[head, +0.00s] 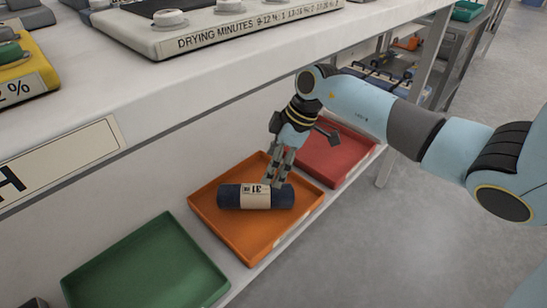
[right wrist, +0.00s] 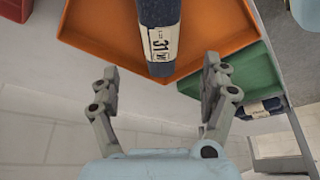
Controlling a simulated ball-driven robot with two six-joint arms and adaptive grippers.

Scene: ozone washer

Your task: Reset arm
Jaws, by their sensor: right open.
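My right gripper (head: 282,165) reaches down over the orange tray (head: 231,239) in the head view. In the right wrist view its two fingers (right wrist: 160,92) are spread wide with nothing between them. A dark blue roll (head: 230,196) with a cream label reading 31 lies in the orange tray, just beyond the fingertips. The roll (right wrist: 160,14) also shows in the right wrist view, in the orange tray (right wrist: 100,30). The fingers look apart from the roll. My left gripper is not in view.
A green tray (head: 145,270) is to the left and a red tray (head: 335,155) to the right on the lower shelf. Above is a white bench with a panel reading DRYING MINUTES (head: 215,36). Open grey floor (head: 400,235) lies at the right.

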